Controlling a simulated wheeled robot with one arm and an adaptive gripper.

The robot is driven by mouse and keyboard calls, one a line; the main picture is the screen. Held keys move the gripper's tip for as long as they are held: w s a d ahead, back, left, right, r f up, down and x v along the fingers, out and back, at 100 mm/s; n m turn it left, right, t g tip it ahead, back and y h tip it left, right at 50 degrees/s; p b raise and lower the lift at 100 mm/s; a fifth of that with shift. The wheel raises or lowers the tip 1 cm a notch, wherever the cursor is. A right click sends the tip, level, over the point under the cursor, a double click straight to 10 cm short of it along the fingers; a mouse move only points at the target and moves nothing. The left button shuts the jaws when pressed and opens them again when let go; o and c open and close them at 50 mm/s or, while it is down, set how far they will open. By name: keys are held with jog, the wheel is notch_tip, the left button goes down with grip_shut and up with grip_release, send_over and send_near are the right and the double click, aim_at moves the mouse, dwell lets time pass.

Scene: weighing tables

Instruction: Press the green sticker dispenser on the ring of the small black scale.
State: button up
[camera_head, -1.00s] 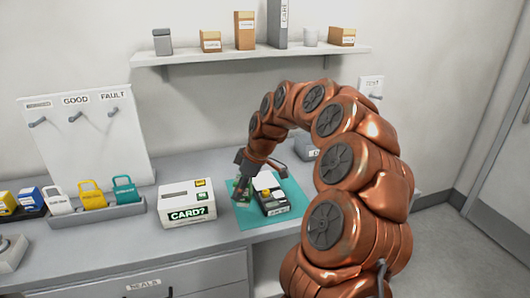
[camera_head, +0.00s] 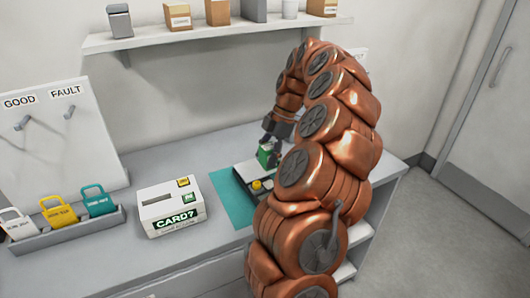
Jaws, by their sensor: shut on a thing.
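My gripper (camera_head: 268,148) is shut on the green sticker dispenser (camera_head: 265,157). It holds the dispenser over the back right part of the small black scale (camera_head: 243,182). I cannot tell whether the dispenser touches the scale. The scale lies on a teal mat (camera_head: 228,198) and has a yellow round part (camera_head: 257,184) near its front. My own arm hides the right side of the scale, and the ring is not clearly visible.
A white box marked "CARD?" (camera_head: 160,206) stands left of the mat. A grey tray (camera_head: 75,232) with white, yellow and teal tags is farther left. A shelf (camera_head: 200,37) with boxes runs along the wall above. Bare counter lies between the box and the wall.

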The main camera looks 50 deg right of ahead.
aim_at(267, 171)
jog(key=shift+f, duration=2.35)
jog(key=shift+b, duration=1.1)
jog(key=shift+f+b, duration=0.45)
jog(key=shift+f, duration=0.15)
dwell(1.1)
jog(key=shift+b, duration=0.45)
dwell(1.9)
